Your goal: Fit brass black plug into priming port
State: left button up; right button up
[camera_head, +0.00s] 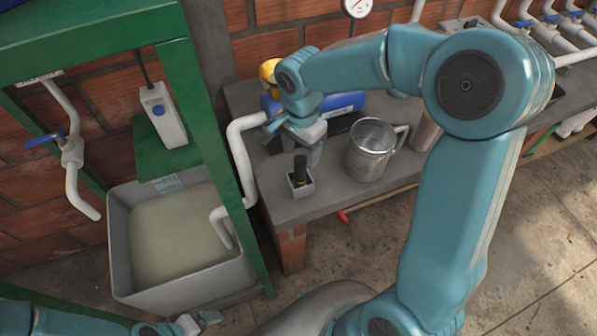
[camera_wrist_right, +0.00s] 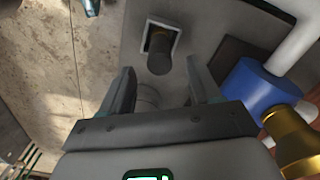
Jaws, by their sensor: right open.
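The plug (camera_head: 300,170), with a black upper part and a brass-coloured part below, stands upright in a small square grey holder (camera_head: 300,189) on the bench. It also shows in the right wrist view (camera_wrist_right: 160,52), beyond my fingertips. My right gripper (camera_head: 316,158) is open and empty, just behind the plug and apart from it. In the wrist view its two fingers (camera_wrist_right: 164,80) are spread wide. A blue pump body (camera_head: 345,103) lies behind it, partly hidden by my arm. I cannot make out the priming port. My left gripper (camera_head: 208,318) is low at the bottom left; its jaws are unclear.
A metal jug (camera_head: 368,158) stands right of the plug on the grey bench (camera_head: 330,193). A white pipe (camera_head: 241,160) bends down at the bench's left end. A grey tank (camera_head: 120,245) of cloudy liquid sits inside a green frame (camera_head: 205,130).

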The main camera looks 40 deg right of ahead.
aim_at(301, 159)
jog(key=shift+s+f, duration=0.3)
jog(key=shift+f, duration=0.25)
jog(key=f, duration=0.4)
jog(key=shift+w+p, duration=0.4)
jog(key=shift+s+f, duration=0.1)
jog(key=shift+f, duration=0.15)
jog(key=shift+s+r, duration=0.1)
jog(key=shift+s, duration=0.05)
jog(key=shift+w, duration=0.2)
jog(key=c, duration=0.8)
grip_shut()
jog(key=shift+s, duration=0.1)
